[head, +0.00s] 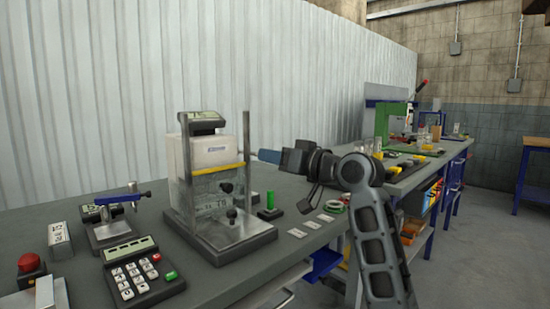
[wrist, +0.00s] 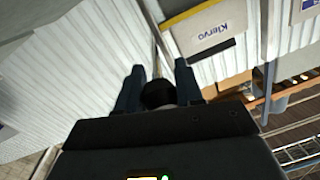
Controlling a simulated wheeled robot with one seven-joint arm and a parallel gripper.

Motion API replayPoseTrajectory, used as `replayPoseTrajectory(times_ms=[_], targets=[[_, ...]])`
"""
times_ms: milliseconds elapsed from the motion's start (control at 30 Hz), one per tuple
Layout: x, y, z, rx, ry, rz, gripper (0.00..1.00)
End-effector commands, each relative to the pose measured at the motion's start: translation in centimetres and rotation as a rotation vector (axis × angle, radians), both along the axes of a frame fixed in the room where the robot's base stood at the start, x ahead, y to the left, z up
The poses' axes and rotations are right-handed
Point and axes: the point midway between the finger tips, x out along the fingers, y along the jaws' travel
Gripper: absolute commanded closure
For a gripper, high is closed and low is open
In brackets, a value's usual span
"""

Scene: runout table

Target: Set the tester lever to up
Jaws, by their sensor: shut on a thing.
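The tester (head: 200,150) stands on the bench in the head view, with a pale upper box, a yellow stripe, a clear lower part and two metal posts. My gripper (head: 262,155) is at upper-box height, just right of the right post. In the wrist view, the fingers of my gripper (wrist: 158,85) are closed around a round black knob (wrist: 158,94), which appears to be the end of the tester lever. The lever's shaft and its angle are hidden. The tester's pale box (wrist: 208,35) shows beyond the fingers.
A keypad unit (head: 140,270), a red button (head: 29,263) and a small fixture with a blue handle (head: 122,198) stand at left. A green press (head: 388,118) is farther along. The corrugated wall (head: 120,90) runs behind.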

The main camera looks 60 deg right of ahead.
Motion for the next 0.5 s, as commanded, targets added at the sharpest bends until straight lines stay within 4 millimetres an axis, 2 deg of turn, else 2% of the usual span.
replayPoseTrajectory(times_ms=[33,267,500], targets=[[-0.01,-0.01,-0.01,0.000,0.000,0.000,0.77],[-0.01,-0.01,-0.01,0.000,0.000,0.000,0.99],[-0.02,-0.01,-0.01,0.000,0.000,0.000,1.00]])
